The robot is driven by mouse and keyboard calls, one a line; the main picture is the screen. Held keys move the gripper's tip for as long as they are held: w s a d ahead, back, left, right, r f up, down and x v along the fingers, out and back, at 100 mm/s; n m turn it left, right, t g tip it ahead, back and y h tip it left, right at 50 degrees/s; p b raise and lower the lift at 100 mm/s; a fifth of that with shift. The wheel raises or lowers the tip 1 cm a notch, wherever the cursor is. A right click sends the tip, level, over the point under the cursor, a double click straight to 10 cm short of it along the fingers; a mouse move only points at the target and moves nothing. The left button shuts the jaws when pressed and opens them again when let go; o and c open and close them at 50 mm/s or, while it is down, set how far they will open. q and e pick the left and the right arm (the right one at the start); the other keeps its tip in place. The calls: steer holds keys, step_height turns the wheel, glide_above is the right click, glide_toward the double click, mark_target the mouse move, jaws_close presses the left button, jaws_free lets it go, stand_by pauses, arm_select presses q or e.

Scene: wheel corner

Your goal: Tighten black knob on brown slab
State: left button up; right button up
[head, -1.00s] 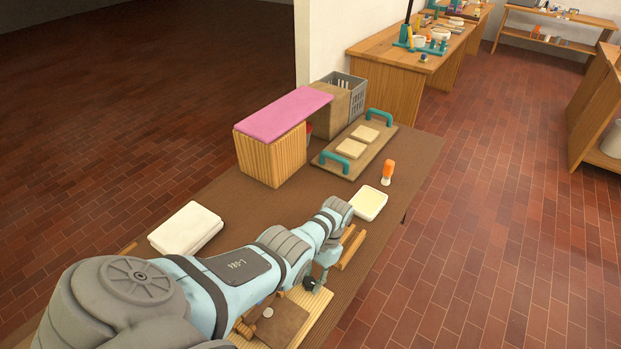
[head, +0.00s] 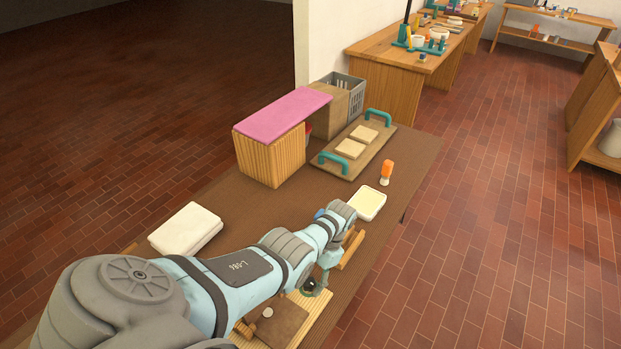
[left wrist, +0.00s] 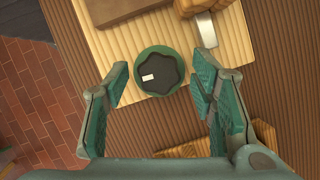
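The black knob (left wrist: 158,72) has a lobed edge, a small white mark and a green round base in the left wrist view. It stands on a pale wooden board (left wrist: 105,55). The brown slab (left wrist: 100,8) lies on that board, just above the knob in the wrist view; it also shows in the head view (head: 283,324). My left gripper (left wrist: 162,80) is open, with one teal-padded finger on each side of the knob and a visible gap to each. In the head view the left gripper (head: 321,284) hangs at the board's end. My right gripper is out of view.
A white dish (head: 366,204) and an orange-topped bottle (head: 386,173) stand beyond the gripper. A white block (head: 186,229) lies left of my arm. A tray (head: 323,171) with teal handles and a pink-topped stand (head: 285,115) are farther back.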

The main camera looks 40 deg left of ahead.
arm_select(q)
steer(key=v, duration=1.2)
steer(key=shift+f, duration=0.15)
